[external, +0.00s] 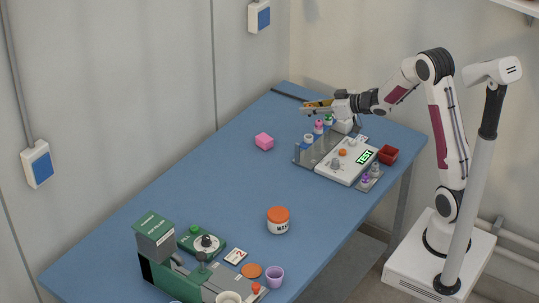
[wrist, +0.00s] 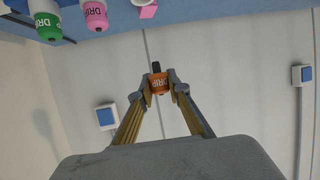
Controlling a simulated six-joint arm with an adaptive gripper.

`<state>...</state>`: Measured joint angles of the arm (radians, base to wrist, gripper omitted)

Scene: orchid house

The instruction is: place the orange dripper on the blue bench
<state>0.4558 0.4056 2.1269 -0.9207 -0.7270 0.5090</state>
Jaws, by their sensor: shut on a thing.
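My gripper (external: 316,106) is raised over the far end of the blue bench (external: 205,200), near the wall, with its fingers pointing left. In the wrist view my gripper (wrist: 160,84) is shut on the orange dripper (wrist: 159,86), a small bottle with a dark tip and "DRIP" lettering. The dripper is held between the fingertips, clear of the bench, whose edge (wrist: 200,22) shows at the top of the wrist view. In the external view the dripper is too small and covered to make out clearly.
A rack with a pink dripper (external: 318,127) and green dripper (external: 328,120) stands below my gripper, beside a white tester (external: 345,161). A red box (external: 388,155), pink cube (external: 264,141), wax jar (external: 278,221) and green machine (external: 155,240) stand around. The middle-left bench is clear.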

